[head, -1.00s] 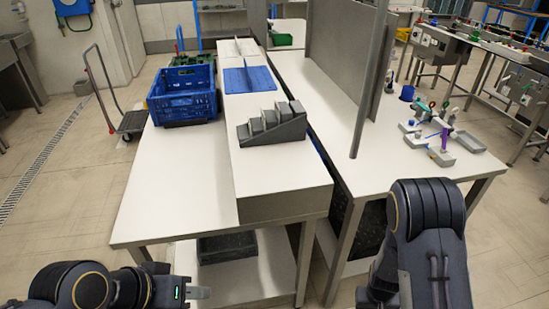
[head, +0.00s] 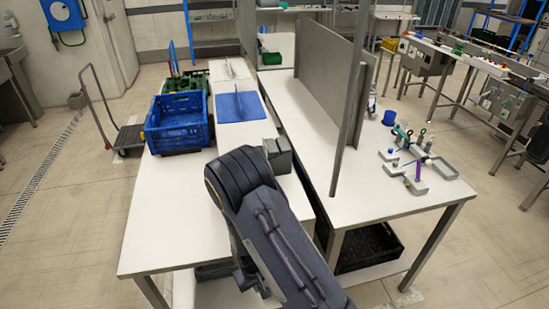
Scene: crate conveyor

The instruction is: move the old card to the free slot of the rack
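The grey stepped rack (head: 279,158) stands on the white bench top, mostly hidden behind my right arm. Only its right, taller end shows, so I cannot make out its slots or which card is the old one. My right gripper (head: 252,282) is low in the picture, in front of the bench's near part and below the rack. It is small, dark and partly covered by my forearm, so its fingers and any held thing cannot be made out. My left gripper is out of view.
A blue crate (head: 178,137) stands on the bench at the left, with a blue mat (head: 241,107) beside it. A tall grey panel (head: 325,85) and post divide off the right table (head: 375,185), which holds small parts. The bench's near left is clear.

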